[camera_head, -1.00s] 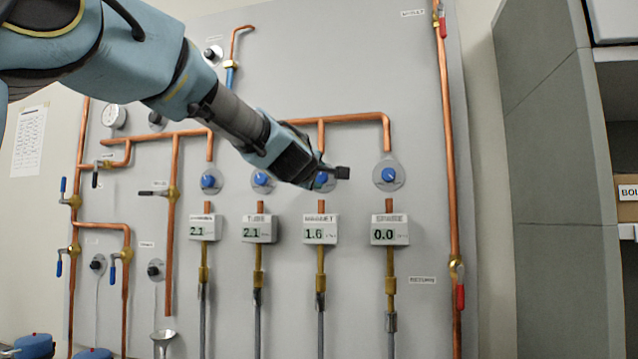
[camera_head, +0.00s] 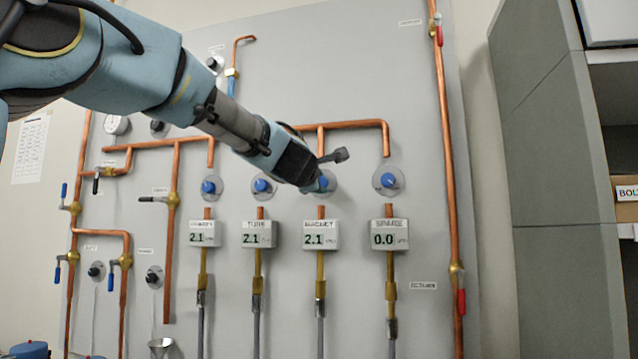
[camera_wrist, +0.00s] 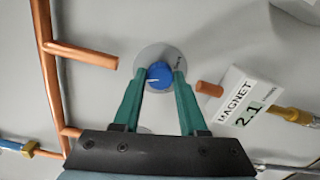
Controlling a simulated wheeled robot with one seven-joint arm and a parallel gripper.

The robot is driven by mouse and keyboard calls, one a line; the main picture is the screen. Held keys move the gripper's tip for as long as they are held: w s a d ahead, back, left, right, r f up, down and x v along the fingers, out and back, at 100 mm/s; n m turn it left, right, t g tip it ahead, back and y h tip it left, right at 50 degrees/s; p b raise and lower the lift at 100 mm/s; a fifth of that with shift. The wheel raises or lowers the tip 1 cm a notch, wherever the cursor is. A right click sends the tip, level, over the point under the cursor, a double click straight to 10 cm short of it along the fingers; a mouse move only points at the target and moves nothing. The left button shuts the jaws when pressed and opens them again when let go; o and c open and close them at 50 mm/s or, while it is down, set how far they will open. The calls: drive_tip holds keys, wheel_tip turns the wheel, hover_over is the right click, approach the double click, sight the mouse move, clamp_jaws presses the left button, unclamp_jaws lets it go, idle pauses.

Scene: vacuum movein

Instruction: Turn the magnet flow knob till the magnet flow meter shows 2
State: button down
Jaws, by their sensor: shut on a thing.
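The magnet flow knob (camera_wrist: 159,75) is blue with a white pointer line, on a round grey plate. My gripper (camera_wrist: 159,82) has its two green fingers on either side of the knob, shut on it. In the head view the knob (camera_head: 326,182) is partly hidden by my gripper (camera_head: 322,187). The magnet flow meter (camera_head: 320,235) is a white box below the knob and reads 2.1. In the wrist view the meter (camera_wrist: 243,105) appears tilted and also reads 2.1.
The spare knob (camera_head: 389,180) is close on the right, its meter (camera_head: 389,235) at 0.0. The tube knob (camera_head: 262,184) is on the left, its meter (camera_head: 258,234) at 2.1. Copper pipes (camera_head: 354,125) run above the knobs. A grey cabinet (camera_head: 555,180) stands at the right.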

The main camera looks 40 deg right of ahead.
drive_tip(key=shift+c, duration=2.2)
unclamp_jaws()
drive_tip(key=b+v, duration=0.2)
drive_tip(key=v, duration=0.8)
drive_tip(key=shift+s+a, duration=0.2)
drive_tip(key=shift+a, duration=0.15)
